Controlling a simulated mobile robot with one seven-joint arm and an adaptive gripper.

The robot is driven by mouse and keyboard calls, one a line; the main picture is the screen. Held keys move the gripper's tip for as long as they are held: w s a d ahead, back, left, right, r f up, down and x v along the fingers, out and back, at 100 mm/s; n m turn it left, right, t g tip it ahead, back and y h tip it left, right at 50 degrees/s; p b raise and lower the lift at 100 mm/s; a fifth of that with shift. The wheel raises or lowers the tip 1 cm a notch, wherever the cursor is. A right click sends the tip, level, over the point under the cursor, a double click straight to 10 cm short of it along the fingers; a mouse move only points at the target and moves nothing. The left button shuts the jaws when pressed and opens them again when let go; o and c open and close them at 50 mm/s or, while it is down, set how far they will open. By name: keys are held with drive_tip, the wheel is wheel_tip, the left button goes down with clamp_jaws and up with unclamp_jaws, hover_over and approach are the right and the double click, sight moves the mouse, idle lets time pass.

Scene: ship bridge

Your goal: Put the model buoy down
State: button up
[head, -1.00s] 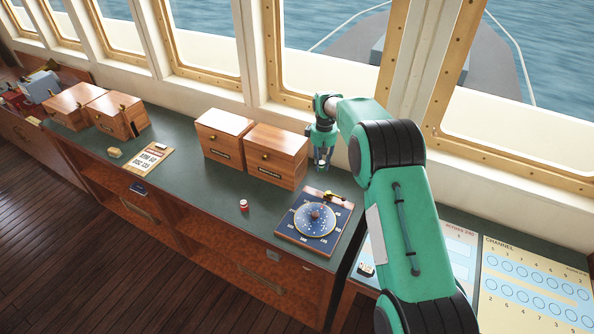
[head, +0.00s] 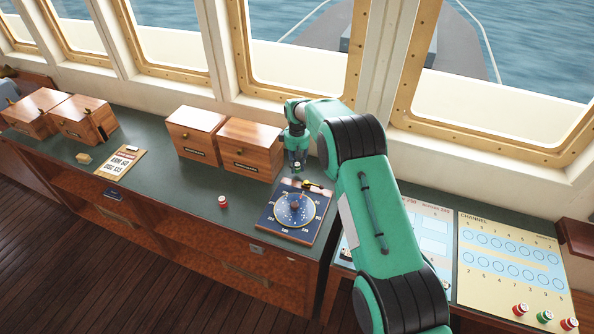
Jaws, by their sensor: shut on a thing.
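My gripper (head: 297,166) points down over the dark green counter (head: 190,185), just right of a wooden box and behind the dial board. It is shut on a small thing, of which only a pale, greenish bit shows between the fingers. This is probably the model buoy, but it is too small and covered to tell its colour. I cannot tell whether its base touches the counter. A small red and white buoy-like piece (head: 222,201) stands upright alone on the counter, left of the dial board.
The blue dial board (head: 272,217) lies close in front of my gripper. Wooden boxes (head: 248,147) stand close left. A channel chart (head: 500,281) lies at right, with red and green pieces (head: 545,315) near its front edge. Free counter lies between the clipboard (head: 121,161) and dial board.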

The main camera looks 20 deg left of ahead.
sight(297, 170)
drive_tip(key=shift+f, duration=1.45)
drive_tip(key=shift+f, duration=0.1)
drive_tip(key=o, duration=0.6)
drive_tip(key=shift+c, duration=0.2)
wheel_tip(297, 170, up, 12)
drive_tip(key=shift+r, duration=0.15)
